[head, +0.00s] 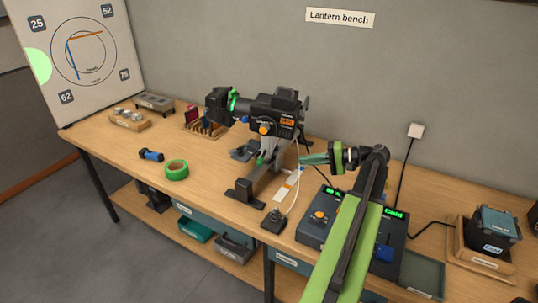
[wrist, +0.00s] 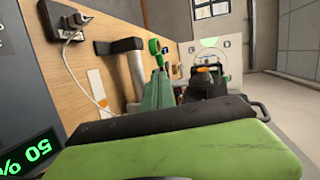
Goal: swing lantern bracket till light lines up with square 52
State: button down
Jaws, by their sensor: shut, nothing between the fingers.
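The black lantern (head: 275,115) is mounted on a grey bracket (head: 267,160) standing on the bench, with its front pointing left. A green light spot (head: 38,65) falls at the left edge of the white board, between squares 25 and 62. Square 52 (head: 107,11) is at the board's upper right, away from the light. My gripper (head: 303,159) is shut and empty, just right of the bracket; contact cannot be told. In the wrist view the gripper's green fingers (wrist: 157,92) point ahead, with the lantern (wrist: 207,80) beyond at right.
The fader console (head: 318,216) lies under my arm. A cable and small socket box (head: 274,221) sit in front of the bracket. Green tape (head: 176,170) and a blue roller (head: 151,155) lie left.

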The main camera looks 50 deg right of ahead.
jog(key=b+x, duration=0.3)
jog(key=x, duration=1.1)
jog(key=shift+b, duration=0.35)
jog(key=shift+w, duration=0.1)
